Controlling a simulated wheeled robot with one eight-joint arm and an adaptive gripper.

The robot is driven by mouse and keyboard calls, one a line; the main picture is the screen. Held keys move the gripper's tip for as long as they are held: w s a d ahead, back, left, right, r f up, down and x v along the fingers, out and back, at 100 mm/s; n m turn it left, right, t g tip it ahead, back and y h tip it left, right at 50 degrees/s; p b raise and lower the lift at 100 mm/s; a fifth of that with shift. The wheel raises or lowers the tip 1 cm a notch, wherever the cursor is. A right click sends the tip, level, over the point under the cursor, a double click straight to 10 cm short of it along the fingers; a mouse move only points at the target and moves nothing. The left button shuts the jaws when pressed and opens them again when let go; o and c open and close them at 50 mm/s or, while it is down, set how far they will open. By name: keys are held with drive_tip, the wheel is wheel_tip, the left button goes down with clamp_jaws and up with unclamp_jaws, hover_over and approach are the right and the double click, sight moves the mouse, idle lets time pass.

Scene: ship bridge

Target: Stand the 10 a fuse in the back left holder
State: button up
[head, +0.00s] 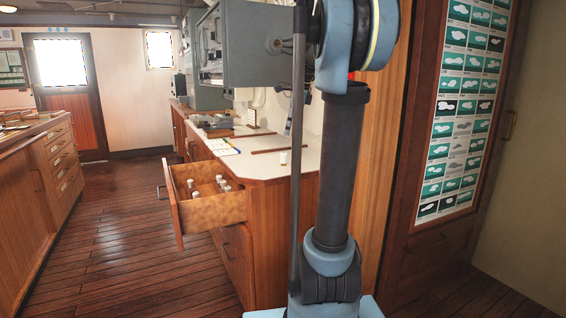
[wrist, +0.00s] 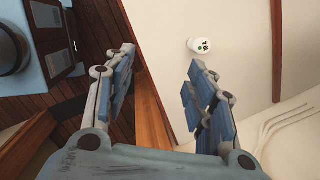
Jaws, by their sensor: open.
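In the head view, several small pale cylinders (head: 196,190) are in the open wooden drawer (head: 211,209); I cannot read any rating or make out separate holders. One white cylinder (head: 283,158) stands alone on the pale counter top above the drawer. In the wrist view, a white round piece with dark marks (wrist: 201,45) is on a pale surface, just beyond the right fingertip; it may be that cylinder seen from above. My gripper (wrist: 162,60) is open with nothing between its fingers, and apart from the piece. I cannot make out the gripper in the head view.
The counter (head: 300,167) also bears a card with coloured marks (head: 222,147) and grey equipment farther back. A large grey instrument box (head: 258,45) hangs over it. Wooden cabinets (head: 30,180) line the left; the plank floor between is clear.

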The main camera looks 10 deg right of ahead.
drive_tip(key=w+d+r+m, duration=0.25)
drive_tip(key=w+m, duration=0.25)
drive_tip(key=w, duration=0.3)
hover_over(284, 152)
drive_tip(key=f, duration=0.6)
drive_tip(key=d+f, duration=0.1)
drive_tip(key=f, duration=0.3)
drive_tip(key=shift+s, duration=0.4)
drive_tip(key=shift+x, duration=3.1)
drive_tip(key=shift+s, duration=0.1)
clamp_jaws()
drive_tip(key=shift+r, duration=0.1)
